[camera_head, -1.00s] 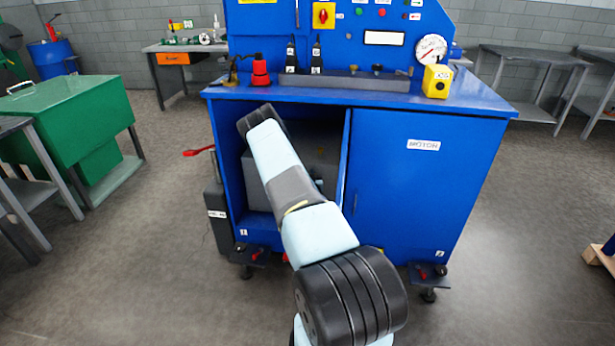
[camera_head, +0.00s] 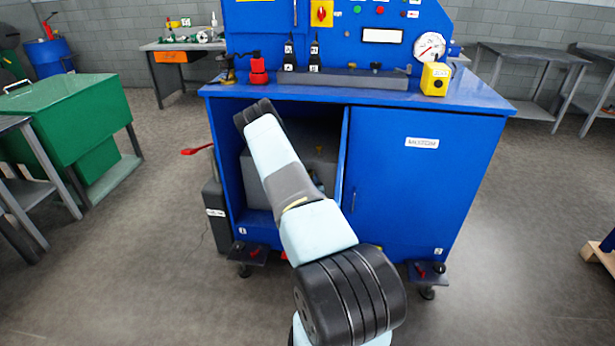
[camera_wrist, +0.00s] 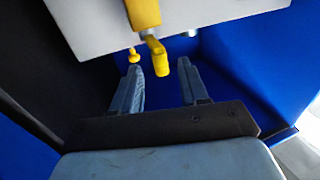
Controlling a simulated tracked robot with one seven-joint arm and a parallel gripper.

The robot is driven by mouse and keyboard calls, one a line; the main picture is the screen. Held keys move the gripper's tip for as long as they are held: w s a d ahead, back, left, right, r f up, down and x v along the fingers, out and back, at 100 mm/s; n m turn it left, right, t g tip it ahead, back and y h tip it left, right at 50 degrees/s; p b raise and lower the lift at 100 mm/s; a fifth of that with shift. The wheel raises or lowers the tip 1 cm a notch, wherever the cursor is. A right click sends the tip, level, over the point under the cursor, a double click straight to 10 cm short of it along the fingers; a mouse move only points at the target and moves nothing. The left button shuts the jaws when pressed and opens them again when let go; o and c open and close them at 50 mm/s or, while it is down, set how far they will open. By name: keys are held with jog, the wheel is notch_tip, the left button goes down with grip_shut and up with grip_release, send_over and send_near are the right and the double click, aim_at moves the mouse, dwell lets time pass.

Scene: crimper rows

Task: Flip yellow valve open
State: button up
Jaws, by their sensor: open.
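In the wrist view, a yellow valve handle (camera_wrist: 155,45) hangs at the lower edge of a pale grey box, just beyond my fingertips. A yellow pipe-like part (camera_wrist: 143,12) rises above it and a small yellow knob (camera_wrist: 133,55) sits at its left. My gripper (camera_wrist: 163,78) is open and empty, with its two fingers apart. The handle lies a little ahead of the gap between the fingers; I cannot tell any contact.
The blue cabinet (camera_head: 400,190) stands with its left compartment open; the grey box (camera_head: 318,160) fills much of it. A red lever (camera_head: 197,149) sticks out at its left side. In the wrist view, blue walls (camera_wrist: 240,55) and a dark panel (camera_wrist: 45,60) enclose the fingers closely.

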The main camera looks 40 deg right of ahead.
jog(key=v, duration=0.8)
jog(key=shift+s+a, duration=0.15)
